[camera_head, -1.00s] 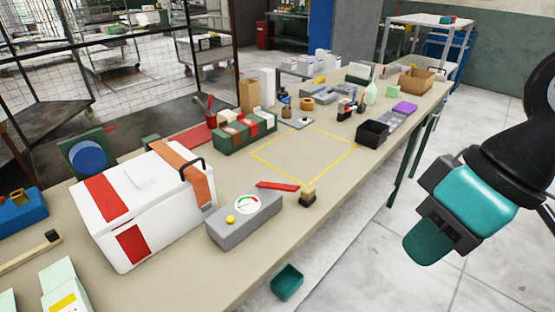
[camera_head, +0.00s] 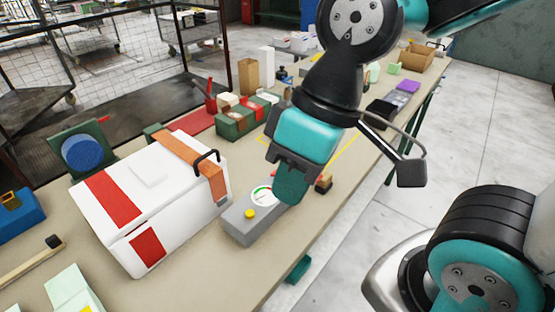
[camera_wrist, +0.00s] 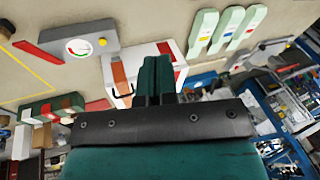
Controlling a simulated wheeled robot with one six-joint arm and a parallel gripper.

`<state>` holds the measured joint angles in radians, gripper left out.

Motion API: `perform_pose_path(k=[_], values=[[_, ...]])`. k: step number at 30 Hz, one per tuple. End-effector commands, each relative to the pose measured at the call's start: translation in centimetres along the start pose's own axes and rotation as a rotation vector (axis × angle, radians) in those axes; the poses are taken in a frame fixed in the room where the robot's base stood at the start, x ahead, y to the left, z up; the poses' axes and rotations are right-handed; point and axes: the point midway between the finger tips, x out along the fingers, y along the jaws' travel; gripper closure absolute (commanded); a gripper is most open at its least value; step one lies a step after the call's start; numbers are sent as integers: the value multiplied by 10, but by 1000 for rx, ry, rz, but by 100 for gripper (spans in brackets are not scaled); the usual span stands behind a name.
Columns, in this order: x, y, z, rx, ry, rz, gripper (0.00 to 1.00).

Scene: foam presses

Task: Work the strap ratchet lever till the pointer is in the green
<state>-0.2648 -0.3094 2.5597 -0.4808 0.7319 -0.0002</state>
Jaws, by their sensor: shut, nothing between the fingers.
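A grey gauge box (camera_head: 243,228) stands on the bench with a yellow knob and a round white dial (camera_head: 262,196) marked in red and green. The pointer is too small to read. A white case (camera_head: 105,215) with an orange strap (camera_head: 192,160) and a black loop handle (camera_head: 207,157) stands left of the box. My gripper (camera_head: 288,198) is shut and empty, above the box's right end, apparently not touching.
A green crate of packs (camera_head: 235,125) stands behind the gauge box. A small dark block with a tan top (camera_head: 324,184) sits just right of my gripper. A blue disc on a green stand (camera_head: 82,154) is behind the case. The bench's front edge is close on the right.

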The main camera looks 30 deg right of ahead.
Motion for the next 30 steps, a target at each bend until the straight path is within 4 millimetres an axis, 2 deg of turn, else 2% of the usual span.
perform_pose_path(k=[11,14,16,20,24,30], values=[[0,1,0,-4,-1,1,100],[-4,8,-8,-45,-11,7,100],[-8,21,-18,-118,-30,15,100],[-18,66,-45,-348,-92,20,100],[-27,132,-67,-660,-171,-19,100],[-29,217,-73,-1048,-229,-129,100]])
